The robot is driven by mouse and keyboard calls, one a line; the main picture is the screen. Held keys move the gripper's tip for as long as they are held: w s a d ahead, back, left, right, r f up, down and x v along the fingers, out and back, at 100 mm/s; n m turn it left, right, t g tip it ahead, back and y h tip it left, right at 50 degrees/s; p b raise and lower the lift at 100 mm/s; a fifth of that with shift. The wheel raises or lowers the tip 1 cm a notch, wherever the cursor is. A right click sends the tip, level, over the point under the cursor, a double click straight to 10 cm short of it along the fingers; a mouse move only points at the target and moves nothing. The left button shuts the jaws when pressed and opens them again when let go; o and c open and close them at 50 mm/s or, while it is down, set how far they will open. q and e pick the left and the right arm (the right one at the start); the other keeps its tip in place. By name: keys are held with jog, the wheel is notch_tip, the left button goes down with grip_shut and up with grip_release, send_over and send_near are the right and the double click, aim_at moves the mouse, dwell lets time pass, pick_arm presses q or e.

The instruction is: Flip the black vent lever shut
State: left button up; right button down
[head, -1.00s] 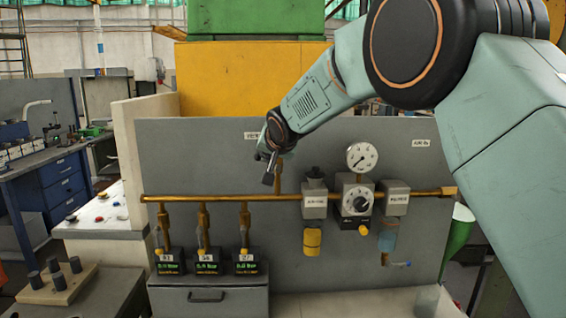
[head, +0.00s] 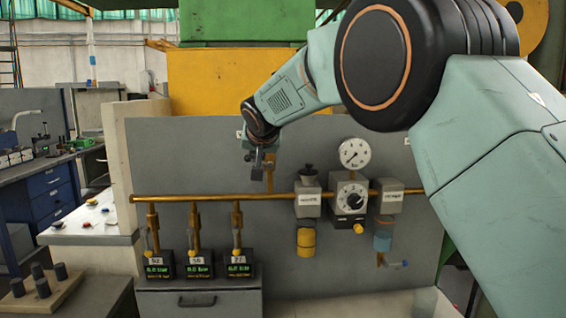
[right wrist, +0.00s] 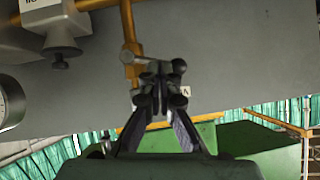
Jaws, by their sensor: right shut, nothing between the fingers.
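The vent stub (head: 270,182) is a short brass riser standing on the brass pipe, at the middle of the grey panel. My right gripper (head: 257,172) is at the top of this riser, fingers shut and empty. In the right wrist view the shut fingertips (right wrist: 157,72) are right beside the riser, with dark parts around them. My left gripper is out of view.
Along the brass pipe (head: 165,198) sit a black-knobbed valve (head: 308,180), a pressure gauge (head: 354,153) and a regulator dial (head: 351,197), close right of my gripper. Several small valves with displays stand below left. A drawer (head: 200,302) is under them.

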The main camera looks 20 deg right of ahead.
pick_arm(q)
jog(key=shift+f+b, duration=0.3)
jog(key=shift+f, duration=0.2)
pick_arm(e)
jog(key=shift+a+f+h, duration=0.2)
jog(key=shift+a+h, duration=0.05)
jog(key=shift+h, duration=0.05)
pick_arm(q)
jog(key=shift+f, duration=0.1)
pick_arm(e)
jog(key=shift+f, duration=0.1)
pick_arm(q)
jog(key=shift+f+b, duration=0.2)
jog(key=shift+b, duration=0.1)
pick_arm(e)
jog(key=shift+w+a, duration=0.1)
jog(key=shift+a, duration=0.05)
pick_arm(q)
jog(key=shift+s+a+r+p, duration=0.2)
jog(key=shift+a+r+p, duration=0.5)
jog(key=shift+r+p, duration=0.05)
pick_arm(e)
jog(key=w+d+r+v, duration=0.1)
jog(key=r+v, duration=0.1)
jog(key=v, duration=1.1)
jog(key=shift+w+r, duration=0.2)
